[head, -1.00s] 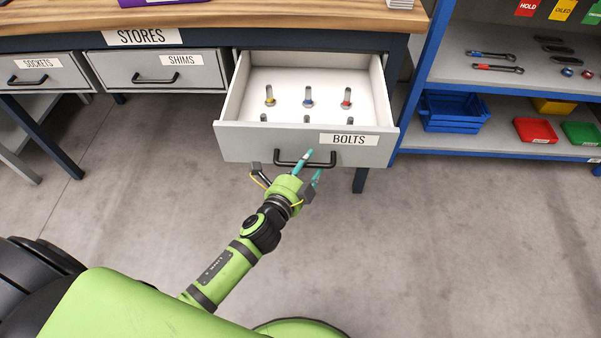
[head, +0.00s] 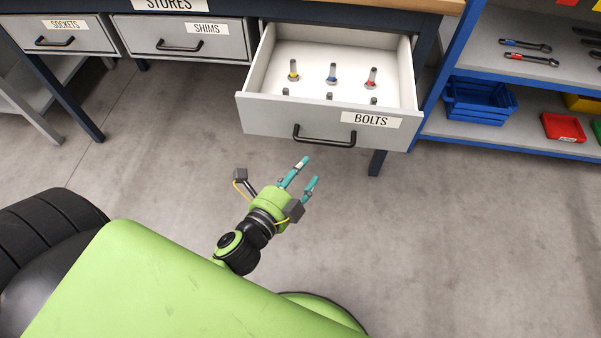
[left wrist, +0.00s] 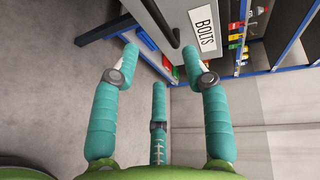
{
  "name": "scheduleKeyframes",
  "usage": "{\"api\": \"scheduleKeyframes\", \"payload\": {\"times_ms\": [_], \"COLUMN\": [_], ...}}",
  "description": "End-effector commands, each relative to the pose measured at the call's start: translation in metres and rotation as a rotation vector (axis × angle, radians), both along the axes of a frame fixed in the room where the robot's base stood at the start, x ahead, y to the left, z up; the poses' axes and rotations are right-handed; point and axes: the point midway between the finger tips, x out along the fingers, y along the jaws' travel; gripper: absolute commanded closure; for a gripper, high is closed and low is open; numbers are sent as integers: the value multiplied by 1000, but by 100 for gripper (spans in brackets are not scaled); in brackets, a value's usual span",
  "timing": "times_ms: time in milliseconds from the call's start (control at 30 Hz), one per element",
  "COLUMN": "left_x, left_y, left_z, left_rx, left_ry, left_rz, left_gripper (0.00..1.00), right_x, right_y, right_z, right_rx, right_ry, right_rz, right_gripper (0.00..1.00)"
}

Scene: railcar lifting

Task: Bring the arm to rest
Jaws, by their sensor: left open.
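My left gripper (head: 309,171) is open and empty in the head view, in front of and below the open BOLTS drawer (head: 270,122). Its teal fingers point toward the drawer and are apart from the black handle (head: 324,136). In the left wrist view the fingers (left wrist: 160,68) are spread with nothing between them, and the drawer front (left wrist: 165,12) shows beyond them. My right gripper is in neither view.
The drawer stands pulled out and holds several bolts (head: 332,72) with yellow, blue and red marks. The SHIMS (head: 185,40) and SOCKETS (head: 62,36) drawers are shut. A blue shelf (head: 468,138) with bins stands at right. The floor (head: 440,240) is clear.

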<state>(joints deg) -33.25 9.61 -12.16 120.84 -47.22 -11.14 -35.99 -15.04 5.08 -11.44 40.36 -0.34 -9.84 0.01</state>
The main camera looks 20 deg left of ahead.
Motion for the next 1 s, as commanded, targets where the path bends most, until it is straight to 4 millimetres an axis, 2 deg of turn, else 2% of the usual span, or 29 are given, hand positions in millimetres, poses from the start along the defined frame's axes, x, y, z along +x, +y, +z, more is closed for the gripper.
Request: {"api": "scheduleKeyframes", "payload": {"times_ms": [367,467,567,667,733,800,867,900,967,1000], "left_x": [0,-1,-6,-24,-45,-70,-97,-116,-148,-170], "left_y": [0,1,4,10,16,22,28,32,38,41], "left_z": [-1,-15,-54,-112,-155,-194,-224,-242,-266,-279], "left_rx": [-3,-30,-106,-229,-327,-419,-495,-543,-613,-654], "left_ry": [3,45,156,328,459,583,685,751,844,900], "left_rz": [0,10,39,107,179,264,350,412,515,586], "left_gripper": [54,54,54,54,54,54,54,54,54,54], "right_x": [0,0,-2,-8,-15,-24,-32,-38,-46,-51], "right_y": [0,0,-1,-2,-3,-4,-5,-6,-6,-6], "right_z": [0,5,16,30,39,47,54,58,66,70], "right_rx": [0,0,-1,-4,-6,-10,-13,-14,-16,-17], "right_ry": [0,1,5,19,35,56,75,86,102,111], "right_rz": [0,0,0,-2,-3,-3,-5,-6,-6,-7], "right_gripper": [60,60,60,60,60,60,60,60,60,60]}}
